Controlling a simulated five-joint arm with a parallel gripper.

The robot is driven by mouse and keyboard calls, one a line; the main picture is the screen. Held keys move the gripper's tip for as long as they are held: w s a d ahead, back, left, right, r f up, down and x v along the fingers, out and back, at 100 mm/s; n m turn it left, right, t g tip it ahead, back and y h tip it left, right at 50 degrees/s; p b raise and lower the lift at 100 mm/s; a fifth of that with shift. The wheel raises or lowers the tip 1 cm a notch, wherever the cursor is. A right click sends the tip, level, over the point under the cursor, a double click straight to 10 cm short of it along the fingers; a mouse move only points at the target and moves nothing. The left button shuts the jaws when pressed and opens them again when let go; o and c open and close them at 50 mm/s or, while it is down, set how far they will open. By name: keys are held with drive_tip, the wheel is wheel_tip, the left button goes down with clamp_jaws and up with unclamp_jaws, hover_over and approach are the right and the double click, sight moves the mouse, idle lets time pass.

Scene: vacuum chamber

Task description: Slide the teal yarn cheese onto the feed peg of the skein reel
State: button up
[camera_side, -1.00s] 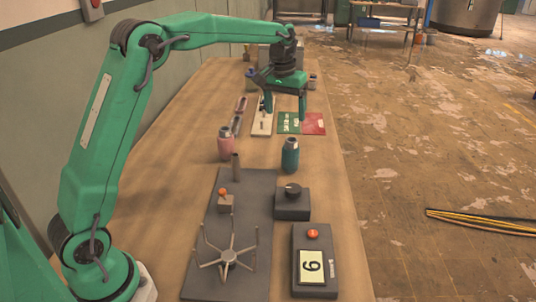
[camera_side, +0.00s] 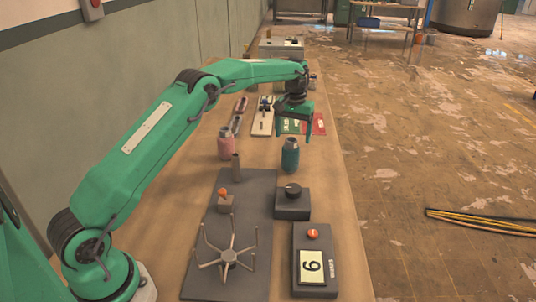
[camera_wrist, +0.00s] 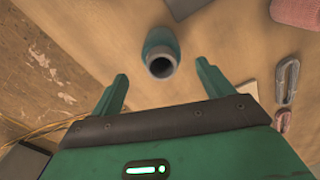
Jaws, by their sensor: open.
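The teal yarn cheese (camera_side: 290,158) stands upright on the bench, a tapered body with a grey open top. In the wrist view the teal yarn cheese (camera_wrist: 160,42) lies just beyond and between the fingertips. My gripper (camera_side: 296,122) is open and empty, a little above and behind the cheese in the side view; its two fingers also show in the wrist view (camera_wrist: 162,76). The skein reel (camera_side: 228,257) has a spoked star on a dark base plate. A brown upright post (camera_side: 235,168), seemingly the feed peg, stands bare at the plate's far end.
A pink yarn cheese (camera_side: 225,145) stands left of the teal one. A black-knob box (camera_side: 292,203), an orange-knobbed lever (camera_side: 223,194) and a box with a number card (camera_side: 311,266) are nearer. Green and red mats (camera_side: 302,124) lie behind. Bench right of the teal cheese is free.

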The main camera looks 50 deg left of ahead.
sight(291, 144)
drive_tip(key=shift+s+f, duration=0.2)
drive_tip(key=shift+f, duration=3.6)
drive_tip(key=c, duration=1.1)
drive_tip(key=shift+r, duration=0.15)
drive_tip(key=shift+r, duration=1.3)
drive_tip(key=s+d+r, duration=0.4)
drive_tip(key=d+r, duration=0.4)
drive_tip(key=d, duration=0.2)
drive_tip(key=shift+s+d, duration=0.15)
drive_tip(key=shift+d, duration=0.2)
